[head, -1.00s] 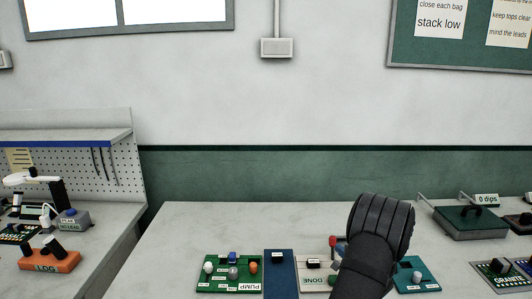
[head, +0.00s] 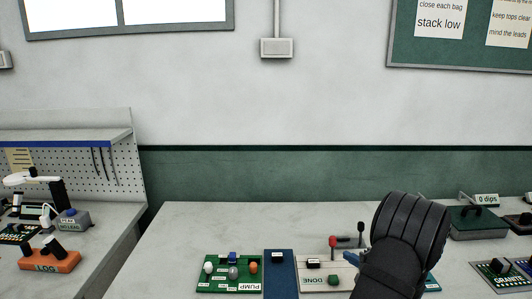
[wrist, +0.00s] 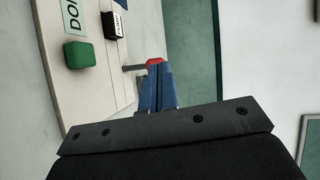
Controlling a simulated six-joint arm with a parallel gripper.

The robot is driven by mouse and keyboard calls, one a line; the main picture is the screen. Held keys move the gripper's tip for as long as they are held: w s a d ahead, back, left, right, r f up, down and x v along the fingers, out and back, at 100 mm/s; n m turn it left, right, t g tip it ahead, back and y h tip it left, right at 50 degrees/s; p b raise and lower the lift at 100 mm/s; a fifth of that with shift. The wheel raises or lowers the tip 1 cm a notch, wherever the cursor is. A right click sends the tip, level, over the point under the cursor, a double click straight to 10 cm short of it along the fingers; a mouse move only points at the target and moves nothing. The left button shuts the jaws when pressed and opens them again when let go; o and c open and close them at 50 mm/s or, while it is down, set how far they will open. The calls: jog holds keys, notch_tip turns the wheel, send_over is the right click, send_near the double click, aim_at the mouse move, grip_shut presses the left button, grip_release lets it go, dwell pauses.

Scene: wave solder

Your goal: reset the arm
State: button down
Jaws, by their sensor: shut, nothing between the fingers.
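My gripper (wrist: 158,78) shows in the wrist view with its blue fingers shut together and nothing between them. A red knob (wrist: 155,61) on a grey rod shows at the fingertips; I cannot tell whether they touch it. A black knob on a stem (head: 361,227) stands close beside my arm.
A green PUMP board (head: 215,288) and a blue strip (head: 279,281) lie left of the panel. A dark green box (head: 478,222) and the GRANITE board (head: 497,281) are at the right. The back left of the bench (head: 220,220) is clear.

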jog(key=w+a+f+n+g+y, duration=0.1)
jog(key=w+a+n+g+y, duration=0.2)
jog(key=w+a+n+g, duration=0.2)
jog(key=shift+w+f+n+g, duration=0.15)
jog(key=shift+w+n+g, duration=0.75)
jog(key=shift+n+g, duration=1.25)
jog(key=shift+m+g, duration=0.45)
